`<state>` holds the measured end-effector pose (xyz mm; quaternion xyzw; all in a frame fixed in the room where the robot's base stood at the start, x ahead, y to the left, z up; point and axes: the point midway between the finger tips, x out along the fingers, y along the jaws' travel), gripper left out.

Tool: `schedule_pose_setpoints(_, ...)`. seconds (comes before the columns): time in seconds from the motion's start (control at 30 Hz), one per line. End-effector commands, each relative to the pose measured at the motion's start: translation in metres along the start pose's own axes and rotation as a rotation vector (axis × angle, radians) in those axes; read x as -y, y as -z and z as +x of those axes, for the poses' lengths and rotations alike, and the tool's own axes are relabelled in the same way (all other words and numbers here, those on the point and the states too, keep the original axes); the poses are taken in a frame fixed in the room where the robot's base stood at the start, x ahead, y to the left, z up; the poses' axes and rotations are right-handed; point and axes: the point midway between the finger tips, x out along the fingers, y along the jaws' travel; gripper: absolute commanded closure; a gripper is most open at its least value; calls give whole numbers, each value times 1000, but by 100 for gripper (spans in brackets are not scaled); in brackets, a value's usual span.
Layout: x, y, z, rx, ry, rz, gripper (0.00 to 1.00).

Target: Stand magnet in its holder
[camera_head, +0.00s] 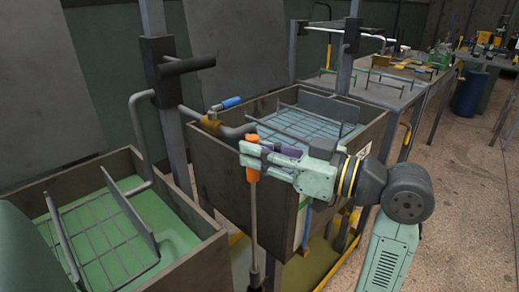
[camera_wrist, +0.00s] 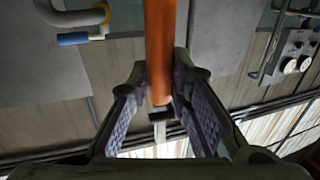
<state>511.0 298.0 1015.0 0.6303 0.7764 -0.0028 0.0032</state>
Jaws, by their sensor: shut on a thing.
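The magnet appears to be the tool with an orange handle (camera_head: 252,173) and a long thin rod ending in a dark tip (camera_head: 254,279). It hangs roughly upright in front of the wooden tank. My gripper (camera_head: 251,154) is shut on the orange handle. In the wrist view the handle (camera_wrist: 160,50) lies between the two fingers (camera_wrist: 163,115). I cannot make out the magnet's holder for certain in either view. The lower end of the rod is small and dark, so I cannot tell what it touches.
A wooden tank (camera_head: 218,185) with blue liquid and a wire rack stands behind my gripper. A bent pipe with a blue-gripped lever (camera_head: 231,103) sits at its left corner. A tank with green liquid (camera_head: 185,262) is at left. Tables (camera_head: 388,96) stand beyond; floor at right is open.

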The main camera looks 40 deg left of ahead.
Motion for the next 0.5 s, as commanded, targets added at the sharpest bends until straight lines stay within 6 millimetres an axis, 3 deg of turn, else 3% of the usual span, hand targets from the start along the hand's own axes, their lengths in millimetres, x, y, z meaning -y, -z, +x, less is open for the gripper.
schedule_pose_setpoints(0.5,0,-28,0,-1,0,-1,100)
